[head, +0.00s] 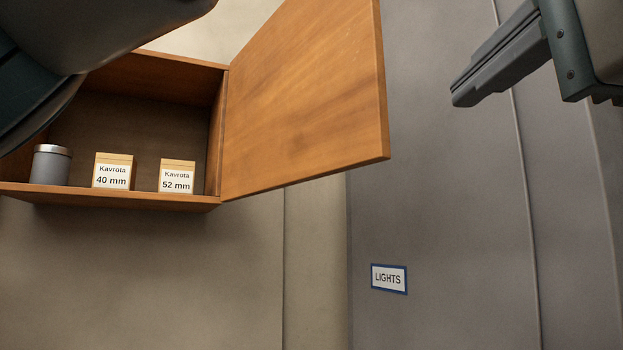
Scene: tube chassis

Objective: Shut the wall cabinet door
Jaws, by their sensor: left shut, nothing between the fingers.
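The wooden wall cabinet (110,196) hangs on the wall at the upper left, with its front open. Its door (305,105) is hinged on the cabinet's right side and stands wide open, swung out to the right. Its free edge is on the right, and its top runs out of the picture. My left gripper (463,94) is at the upper right, to the right of the door's free edge with a gap in the picture. Its fingers are together, empty, and point left and down. My right gripper is not in view.
Inside the cabinet stand a grey tin (51,166) and two small boxes marked Kavrota, 40 mm (113,171) and 52 mm (177,176). A LIGHTS sign (389,279) is on the grey panel (440,220) at the right. My arm covers the cabinet's upper left.

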